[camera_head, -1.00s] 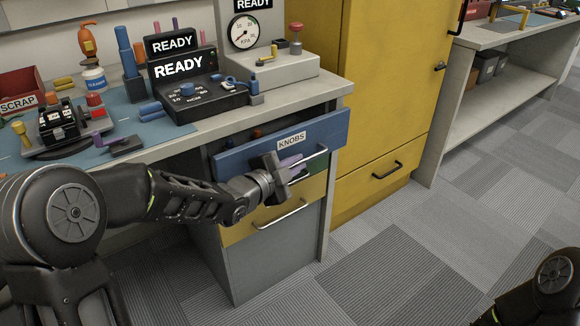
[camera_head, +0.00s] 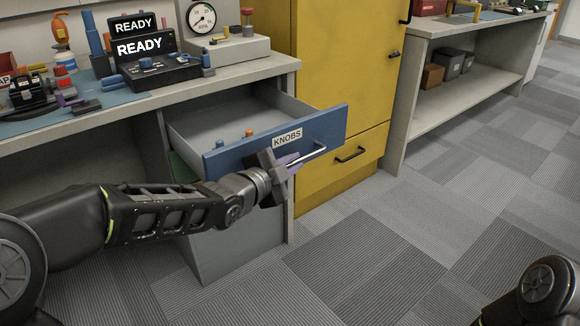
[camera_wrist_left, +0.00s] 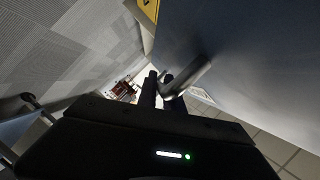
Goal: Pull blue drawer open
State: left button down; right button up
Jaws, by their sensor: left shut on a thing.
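The blue drawer (camera_head: 326,127), labelled KNOBS, stands well out from the workbench cabinet in the head view. Its grey interior shows, with an orange knob and a blue knob inside. My left gripper (camera_head: 292,162) is at the drawer's front, shut on its metal bar handle (camera_head: 312,156). In the left wrist view the fingers (camera_wrist_left: 163,88) close around the handle (camera_wrist_left: 190,76) beside the blue drawer front (camera_wrist_left: 245,50). Part of the handle is hidden by the gripper. My right arm shows only at the bottom right corner; its gripper is out of frame.
The bench top (camera_head: 240,75) carries a black READY device (camera_head: 160,70) and a gauge box (camera_head: 225,48). A yellow cabinet (camera_head: 350,70) stands right of the drawer. Grey carpet floor (camera_head: 400,250) is clear in front and to the right.

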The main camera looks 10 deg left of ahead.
pick_arm(q)
jog(key=c, duration=1.8)
grip_release()
jog(key=shift+o, duration=0.2)
jog(key=shift+s, duration=0.15)
jog(key=p+v, duration=0.2)
jog(key=v, duration=0.5)
jog(key=shift+s+a, duration=0.15)
jog(key=shift+s, duration=0.1)
